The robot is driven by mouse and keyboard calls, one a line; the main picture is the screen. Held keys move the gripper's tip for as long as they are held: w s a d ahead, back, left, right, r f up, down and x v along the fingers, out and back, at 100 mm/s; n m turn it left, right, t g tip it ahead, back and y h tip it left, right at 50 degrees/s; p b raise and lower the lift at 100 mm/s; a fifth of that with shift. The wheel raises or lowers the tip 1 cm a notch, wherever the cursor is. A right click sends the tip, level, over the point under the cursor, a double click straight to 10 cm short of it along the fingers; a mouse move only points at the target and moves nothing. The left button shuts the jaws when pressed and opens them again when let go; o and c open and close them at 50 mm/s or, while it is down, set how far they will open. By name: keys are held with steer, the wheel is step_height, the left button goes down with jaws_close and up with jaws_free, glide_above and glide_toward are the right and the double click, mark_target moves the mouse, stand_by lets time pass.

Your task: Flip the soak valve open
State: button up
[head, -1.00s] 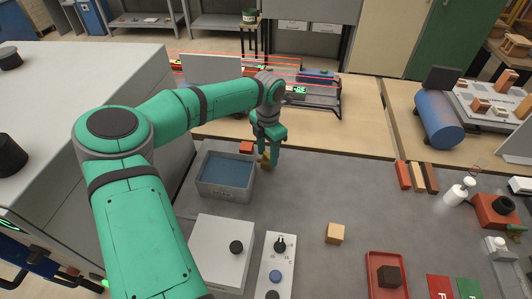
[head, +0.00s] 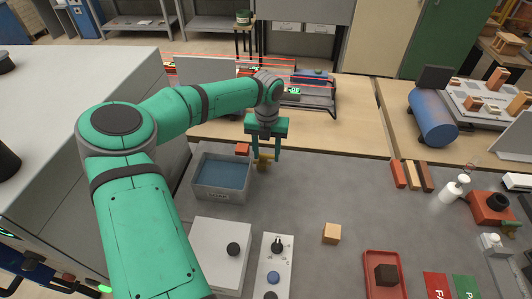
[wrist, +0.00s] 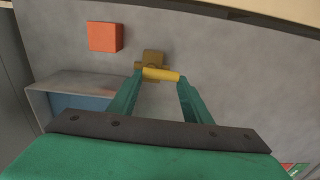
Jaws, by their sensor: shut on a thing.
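The yellow soak valve (head: 263,164) stands on the grey bench just right of the soak tank. In the wrist view it shows as a darker brass body (wrist: 153,58) with a bright yellow lever (wrist: 161,74) lying across between my fingers. My gripper (head: 267,157) points down over the valve. In the wrist view my gripper (wrist: 160,77) has one fingertip at each end of the lever, shut on it lengthwise. The grey soak tank (head: 222,196) holds blue liquid. Whether the valve is open cannot be told.
An orange-red block (head: 242,149) lies just behind the valve, near the tank's back corner. A switch panel (head: 273,268), a wooden cube (head: 331,234) and a red tray (head: 385,292) lie nearer the front.

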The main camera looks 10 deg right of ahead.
mark_target(267, 156)
steer(key=shift+w+d+r, duration=0.15)
steer(key=shift+d, duration=0.05)
stand_by(0.4)
steer(key=o, duration=1)
steer(key=shift+c, duration=0.2)
steer(key=shift+o, duration=0.5)
steer(key=shift+a, duration=0.1)
step_height(267, 156, up, 11)
steer(key=shift+f, duration=0.2)
